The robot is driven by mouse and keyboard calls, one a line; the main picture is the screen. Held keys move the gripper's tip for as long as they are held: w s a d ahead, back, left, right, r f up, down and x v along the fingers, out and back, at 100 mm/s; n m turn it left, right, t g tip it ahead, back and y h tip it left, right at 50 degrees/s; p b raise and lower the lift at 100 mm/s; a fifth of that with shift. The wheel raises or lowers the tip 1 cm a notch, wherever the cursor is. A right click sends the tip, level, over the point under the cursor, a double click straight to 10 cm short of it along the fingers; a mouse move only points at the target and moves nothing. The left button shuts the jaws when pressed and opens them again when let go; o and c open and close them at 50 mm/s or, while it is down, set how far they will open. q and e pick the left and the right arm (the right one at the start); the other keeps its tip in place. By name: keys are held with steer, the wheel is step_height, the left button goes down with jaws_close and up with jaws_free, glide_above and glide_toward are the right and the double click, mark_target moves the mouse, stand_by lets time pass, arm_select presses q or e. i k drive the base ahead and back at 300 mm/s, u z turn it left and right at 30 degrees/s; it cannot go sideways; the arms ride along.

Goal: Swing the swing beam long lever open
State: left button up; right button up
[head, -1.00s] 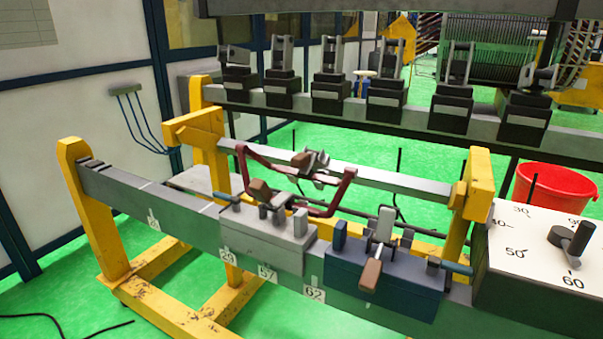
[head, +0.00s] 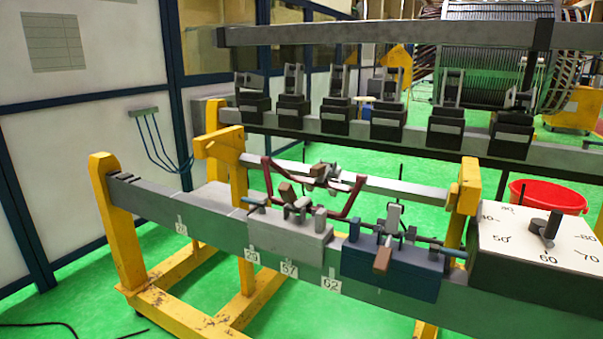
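A long grey beam (head: 215,222) with number tags runs across the front on yellow posts. A light grey clamp block (head: 290,240) sits on it, with a brown-handled lever (head: 286,190) on top. A blue clamp block (head: 393,268) stands to its right; its brown-handled lever (head: 383,261) points toward me and down. A dark red bent bar (head: 355,197) spans behind the grey block, near another small brown-handled clamp (head: 318,170) on the rear beam (head: 400,187). I cannot tell which part is the swing beam long lever. Neither gripper is in view.
A dial box (head: 540,237) stands at the right end, with a red bucket (head: 548,197) behind it. Several black clamps line a higher rail (head: 410,138) at the back, under a thick grey bar (head: 400,34). Open green floor (head: 80,318) lies at the lower left.

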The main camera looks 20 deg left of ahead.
mark_target(319, 171)
steer(key=u, duration=1.1)
steer(key=i, duration=0.6)
steer(key=z, duration=1.2)
